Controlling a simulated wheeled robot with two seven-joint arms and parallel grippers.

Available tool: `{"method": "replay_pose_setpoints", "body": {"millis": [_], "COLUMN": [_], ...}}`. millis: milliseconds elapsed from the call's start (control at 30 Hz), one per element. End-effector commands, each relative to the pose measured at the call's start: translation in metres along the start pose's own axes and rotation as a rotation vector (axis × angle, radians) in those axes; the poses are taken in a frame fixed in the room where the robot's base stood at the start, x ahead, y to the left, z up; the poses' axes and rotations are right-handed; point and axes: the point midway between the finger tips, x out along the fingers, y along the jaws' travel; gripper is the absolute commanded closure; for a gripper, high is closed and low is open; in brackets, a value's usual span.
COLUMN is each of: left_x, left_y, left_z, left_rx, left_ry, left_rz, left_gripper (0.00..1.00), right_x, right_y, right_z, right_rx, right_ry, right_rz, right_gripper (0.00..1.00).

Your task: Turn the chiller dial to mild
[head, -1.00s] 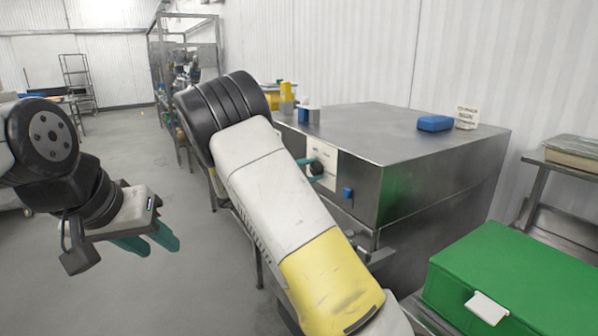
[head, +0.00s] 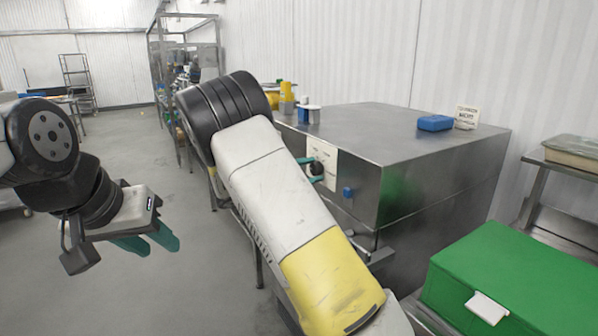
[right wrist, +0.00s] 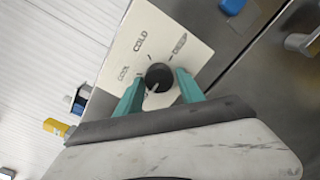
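The chiller dial (right wrist: 158,77) is a round black knob with a light pointer mark, on a cream plate (right wrist: 190,40) on the steel chiller's front. The plate reads COLD at the top middle; the side labels are too small to read surely. The mark points to the lower left in the right wrist view. The dial also shows in the head view (head: 316,168). My right gripper (right wrist: 160,82) has its teal fingers on either side of the dial, with narrow gaps visible. My left gripper (head: 146,243) hangs empty over the floor, fingers apart.
The steel chiller (head: 400,150) carries a blue block (head: 435,123) and a small sign (head: 467,117) on top. A blue knob (head: 347,192) sits right of the dial plate. A green box (head: 510,275) stands at the front right.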

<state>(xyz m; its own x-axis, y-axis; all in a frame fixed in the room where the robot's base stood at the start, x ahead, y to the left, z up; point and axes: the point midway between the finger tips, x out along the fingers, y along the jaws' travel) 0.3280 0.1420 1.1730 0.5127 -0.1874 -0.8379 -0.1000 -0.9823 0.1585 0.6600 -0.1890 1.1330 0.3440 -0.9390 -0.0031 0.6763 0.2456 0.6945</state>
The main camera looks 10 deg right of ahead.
Motion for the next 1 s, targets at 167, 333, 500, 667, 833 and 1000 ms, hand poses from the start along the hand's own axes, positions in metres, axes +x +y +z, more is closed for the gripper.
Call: {"method": "replay_pose_setpoints", "body": {"millis": [167, 333, 500, 667, 833, 1000], "left_x": [0.0, 0.0, 0.0, 0.0, 0.0, 0.0], "left_y": [0.0, 0.0, 0.0, 0.0, 0.0, 0.0], "left_z": [0.0, 0.0, 0.0, 0.0, 0.0, 0.0], "left_rx": [0.0, 0.0, 0.0, 0.0, 0.0, 0.0], "left_ry": [0.0, 0.0, 0.0, 0.0, 0.0, 0.0], "left_rz": [0.0, 0.0, 0.0, 0.0, 0.0, 0.0], "left_gripper": [0.64, 0.64, 0.64, 0.64, 0.64, 0.64], "right_x": [0.001, 0.001, -0.013, -0.041, -0.066, -0.077], "right_y": [0.0, 0.0, 0.001, 0.001, 0.001, 0.0], "right_z": [0.001, 0.001, 0.001, 0.0, 0.0, 0.0], "right_rx": [0.001, 0.002, 0.003, 0.002, 0.001, 0.001], "right_ry": [-0.002, -0.003, -0.002, -0.001, -0.001, -0.003], "right_rz": [0.0, 0.0, 0.003, 0.004, 0.003, 0.001], "right_gripper": [0.41, 0.41, 0.41, 0.41, 0.41, 0.41]}}
